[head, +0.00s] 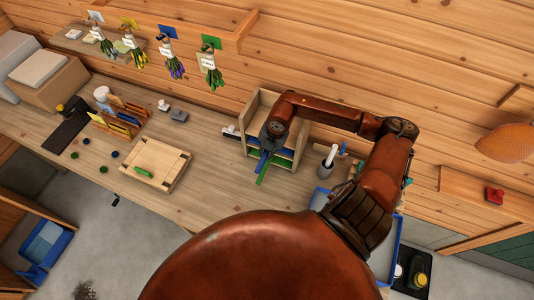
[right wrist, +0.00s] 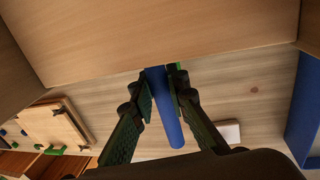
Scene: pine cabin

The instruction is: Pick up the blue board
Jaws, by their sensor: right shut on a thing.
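The blue board (right wrist: 168,120) is a long narrow strip between the two fingers of my right gripper (right wrist: 162,82) in the right wrist view. The fingers are shut on it. In the head view my right gripper (head: 268,143) is at the front of a wooden rack (head: 249,110). The blue board (head: 263,161) sticks out below the gripper there, and its rear part is hidden by the gripper and rack. A green board (head: 264,171) sticks out right beside it. My left gripper is not in view.
A blue tray (head: 391,229) is farther right. A light wooden board (head: 153,165) and a letter holder (head: 117,120) are on the left of the worktop (head: 205,175).

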